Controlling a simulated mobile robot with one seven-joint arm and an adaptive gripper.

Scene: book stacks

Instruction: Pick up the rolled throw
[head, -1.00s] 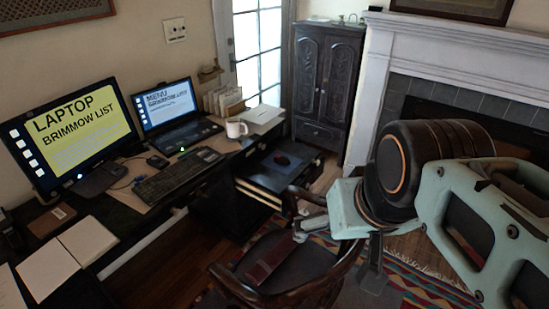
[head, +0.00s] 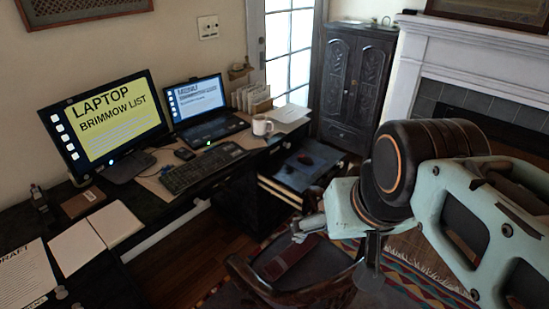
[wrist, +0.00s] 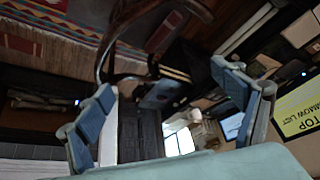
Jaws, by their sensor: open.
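I cannot make out a rolled throw for certain in either view. A dark red, flat-looking thing (head: 290,261) lies on the seat of the wooden armchair (head: 318,290) in the head view; I cannot tell what it is. My gripper (wrist: 163,80) is open and empty in the wrist view, its two blue-grey fingers wide apart. In the head view part of my gripper (head: 308,228) shows at the chair's far side, mostly hidden behind my own arm. The wrist view looks across the room tilted, with the chair's curved wood (wrist: 108,40) beyond the fingers.
A dark desk along the left holds a monitor (head: 108,125), a laptop (head: 200,105), a keyboard (head: 203,167), a mug (head: 262,125) and papers. An open drawer (head: 290,180) juts out behind the chair. A carved cabinet (head: 350,85) and a white fireplace (head: 470,55) stand beyond.

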